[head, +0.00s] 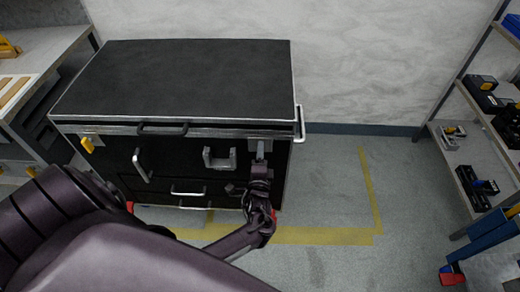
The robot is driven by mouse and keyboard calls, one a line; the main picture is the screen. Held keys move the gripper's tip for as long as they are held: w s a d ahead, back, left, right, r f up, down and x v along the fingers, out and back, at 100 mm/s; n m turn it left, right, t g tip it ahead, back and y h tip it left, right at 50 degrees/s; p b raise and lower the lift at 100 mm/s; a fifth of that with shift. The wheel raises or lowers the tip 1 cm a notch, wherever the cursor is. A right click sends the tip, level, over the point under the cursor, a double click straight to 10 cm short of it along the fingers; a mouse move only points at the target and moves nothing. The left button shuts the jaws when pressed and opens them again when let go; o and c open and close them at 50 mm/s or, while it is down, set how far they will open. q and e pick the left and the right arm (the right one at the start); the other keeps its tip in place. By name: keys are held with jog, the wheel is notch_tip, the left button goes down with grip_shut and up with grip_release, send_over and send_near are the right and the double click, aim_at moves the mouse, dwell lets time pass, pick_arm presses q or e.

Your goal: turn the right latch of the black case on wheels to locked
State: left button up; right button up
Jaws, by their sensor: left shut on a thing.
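The black case on wheels (175,80) stands against the wall, its front toward me. Its left latch, a yellow lever (87,145) on a metal plate, hangs tilted at the front's upper left. My left gripper (260,160) is at the upper right of the front, just under the lid edge, shut on the right latch. The gripper covers most of that latch, so I cannot tell its angle. My right gripper is not in view.
A metal bracket (219,158) is just left of my gripper. Handles (162,129) and drawer pulls (187,192) stick out of the front. A bench (30,55) is at the left and a shelf rack (470,150) at the right. The floor between case and rack is clear.

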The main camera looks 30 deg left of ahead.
pick_arm(q)
jog(key=o, duration=1)
jog(key=v, duration=0.8)
jog(key=shift+w+a, duration=0.1)
